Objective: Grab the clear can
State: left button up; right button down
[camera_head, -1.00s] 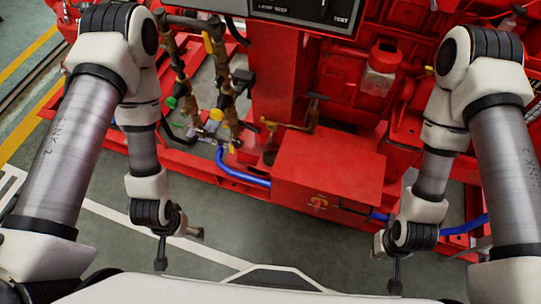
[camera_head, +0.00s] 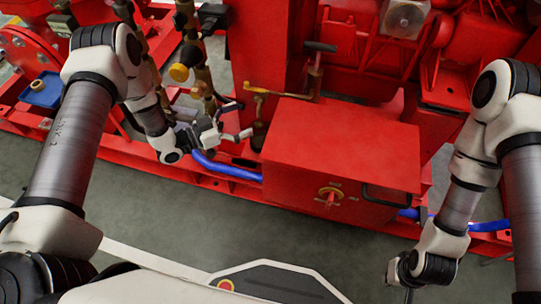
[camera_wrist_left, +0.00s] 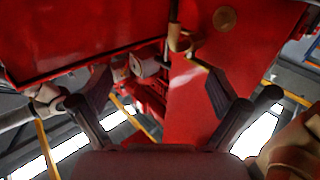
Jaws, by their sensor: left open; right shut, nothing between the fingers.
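The clear can (camera_head: 405,17) is a pale, see-through container on the red machine, at the top edge of the head view. Its top is cut off by the frame. My left gripper (camera_head: 243,118) is open and empty, left of the red box and well short of the can. Its two spread fingers also show in the left wrist view (camera_wrist_left: 170,100), with no can seen between them. My right gripper (camera_head: 407,291) is low at the bottom right of the head view, shut and empty, far from the can.
A large red box (camera_head: 340,145) with a dark side handle stands in front of the can. A brass valve with a lever (camera_head: 262,95) and brass pipes (camera_head: 190,50) are near my left gripper. A blue hose (camera_head: 225,170) runs below it. Grey floor lies in front.

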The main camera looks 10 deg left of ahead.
pick_arm(q)
jog(key=b, duration=0.6)
send_near(268, 126)
jog(key=shift+t+y, duration=0.3)
jog(key=b+x, duration=0.4)
jog(key=x, duration=0.2)
jog(key=shift+w+d+f, duration=0.1)
jog(key=shift+d+f, duration=0.05)
jog(key=shift+d, duration=0.3)
jog(key=shift+w, duration=0.1)
jog(key=c, duration=1.4)
pick_arm(e)
notch_tip(268, 126, down, 14)
